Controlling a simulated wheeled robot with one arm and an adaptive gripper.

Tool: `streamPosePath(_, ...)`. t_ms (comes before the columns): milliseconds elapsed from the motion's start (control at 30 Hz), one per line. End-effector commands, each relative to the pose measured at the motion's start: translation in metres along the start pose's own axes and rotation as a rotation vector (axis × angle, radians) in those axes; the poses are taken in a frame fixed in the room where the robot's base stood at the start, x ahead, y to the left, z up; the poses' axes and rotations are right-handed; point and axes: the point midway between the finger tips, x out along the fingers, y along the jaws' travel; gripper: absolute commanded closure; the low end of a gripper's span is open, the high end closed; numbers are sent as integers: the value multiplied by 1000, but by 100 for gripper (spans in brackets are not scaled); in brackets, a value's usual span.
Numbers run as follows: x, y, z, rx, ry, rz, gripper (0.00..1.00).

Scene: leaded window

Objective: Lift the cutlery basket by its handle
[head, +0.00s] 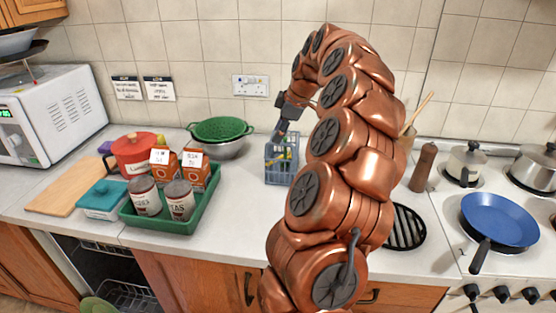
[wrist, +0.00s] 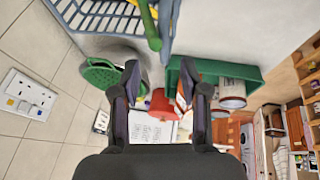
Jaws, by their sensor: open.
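The cutlery basket (head: 281,172) is a blue-grey open-lattice basket standing on the worktop near the back wall, with green and yellow items inside. Part of its lattice (wrist: 95,14) fills the top left of the wrist view. A green shaft and a blue-grey bar stand beside it there; I cannot tell for certain which is the handle. My gripper (head: 280,130) is at the basket's top in the head view. In the wrist view my gripper (wrist: 158,76) has its fingers apart with nothing visible between them. Whether a finger touches the basket is unclear.
A green colander (head: 220,128) in a metal bowl stands left of the basket. A green tray (head: 155,226) holds tins and cartons. A red pot (head: 135,155) is behind it. A pepper mill (head: 424,167) and blue pan (head: 499,219) are right. Worktop before the basket is clear.

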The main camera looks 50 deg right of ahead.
Motion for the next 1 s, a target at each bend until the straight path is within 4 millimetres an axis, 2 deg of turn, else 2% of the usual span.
streamPosePath(333, 15, -4, -5, -4, 1, -3, 55)
streamPosePath(700, 54, -10, -9, -4, 2, -4, 55)
streamPosePath(933, 57, -9, -8, -4, 3, 0, 55)
streamPosePath(1000, 57, -9, -8, -4, 2, 0, 61)
